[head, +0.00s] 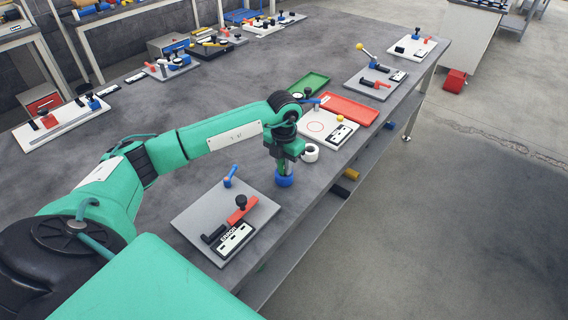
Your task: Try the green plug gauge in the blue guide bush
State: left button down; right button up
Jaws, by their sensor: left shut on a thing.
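My left gripper (284,160) points down near the front edge of the bench. It is shut on the green plug gauge (282,168), of which only a small green part shows between the fingers. The blue guide bush (284,180) is directly below the gripper, and the gauge's lower end meets its top in the picture. I cannot tell whether the gauge is inside the bore or only above it. The fingers partly hide the gauge. My right gripper is not in view.
A white roll (310,153) stands close right of the gripper. Beyond are a white plate (310,133), a red tray (349,110) and a green tray (308,83).

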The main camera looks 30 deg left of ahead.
pick_arm(q)
jog(key=c, duration=1.3)
grip_release()
jog(key=shift+o, duration=0.2)
jog(key=shift+f, duration=0.1)
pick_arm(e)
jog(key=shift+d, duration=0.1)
pick_arm(q)
notch_tip(320, 180, up, 6)
jog(key=shift+f+b, duration=0.25)
jog(key=shift+b, duration=0.4)
notch_tip(320, 180, up, 8)
jog(key=b, duration=0.1)
jog(key=shift+r, duration=0.2)
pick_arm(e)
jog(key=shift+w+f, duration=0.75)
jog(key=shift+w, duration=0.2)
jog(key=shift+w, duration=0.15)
